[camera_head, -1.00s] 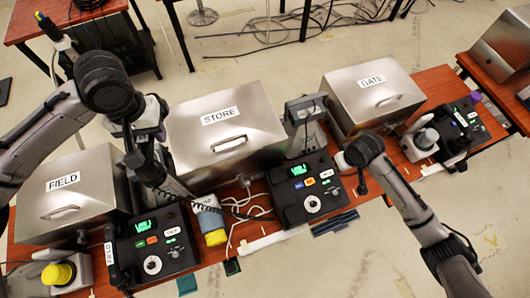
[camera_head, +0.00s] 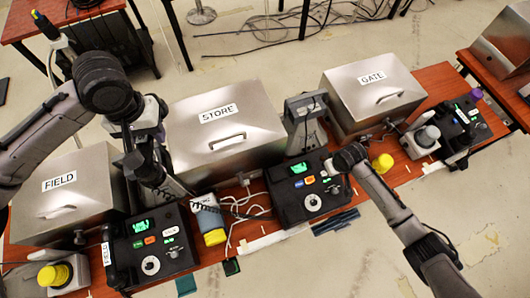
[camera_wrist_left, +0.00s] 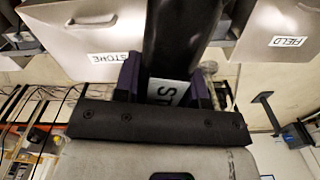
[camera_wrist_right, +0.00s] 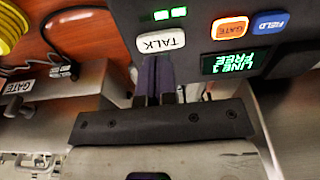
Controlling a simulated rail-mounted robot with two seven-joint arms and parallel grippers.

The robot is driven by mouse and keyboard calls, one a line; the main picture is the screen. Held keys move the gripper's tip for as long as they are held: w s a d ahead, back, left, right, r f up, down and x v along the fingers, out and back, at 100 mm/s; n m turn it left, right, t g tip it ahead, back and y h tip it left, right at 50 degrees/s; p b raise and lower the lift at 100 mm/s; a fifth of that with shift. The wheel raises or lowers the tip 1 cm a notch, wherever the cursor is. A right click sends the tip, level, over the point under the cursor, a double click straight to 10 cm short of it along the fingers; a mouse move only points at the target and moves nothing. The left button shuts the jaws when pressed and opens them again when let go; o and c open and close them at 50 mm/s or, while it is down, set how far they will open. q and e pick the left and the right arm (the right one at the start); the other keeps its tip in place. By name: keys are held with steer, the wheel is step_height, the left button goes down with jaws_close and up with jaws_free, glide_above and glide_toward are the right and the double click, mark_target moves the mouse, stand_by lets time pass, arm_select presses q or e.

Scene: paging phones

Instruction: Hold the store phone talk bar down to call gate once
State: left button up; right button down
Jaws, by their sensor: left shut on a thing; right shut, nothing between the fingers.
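The store phone (camera_head: 290,205) is a black box in front of the STORE cabinet, with a green screen and a dial. The right wrist view shows its white TALK bar (camera_wrist_right: 160,42), orange GATE button (camera_wrist_right: 230,28) and blue FIELD button (camera_wrist_right: 271,23). Its screen (camera_wrist_right: 228,61) seems to read "LINE 1 FREE". My right gripper (camera_wrist_right: 157,62) is shut and empty, its tips at the TALK bar's edge; I cannot tell whether the bar is pressed. My left gripper (camera_wrist_left: 172,85) is shut on a black handset (camera_wrist_left: 180,40) with a partly hidden "ST" label, raised left of the store phone.
The field phone (camera_head: 150,250) stands at the left and the gate phone (camera_head: 462,130) at the right. FIELD (camera_head: 75,190), STORE (camera_head: 222,130) and GATE (camera_head: 372,90) cabinets line the back. A yellow-topped item (camera_head: 382,162) stands close to my right arm. Cables lie beside the store phone.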

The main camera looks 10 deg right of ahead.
arm_select(q)
steer(key=shift+f, duration=0.25)
arm_select(e)
steer(key=shift+w+a+f, duration=0.1)
steer(key=shift+w+f, duration=0.05)
steer(key=shift+f, duration=0.7)
steer(key=shift+w+f, duration=0.15)
steer(key=shift+f, duration=0.65)
steer(key=shift+f, duration=0.1)
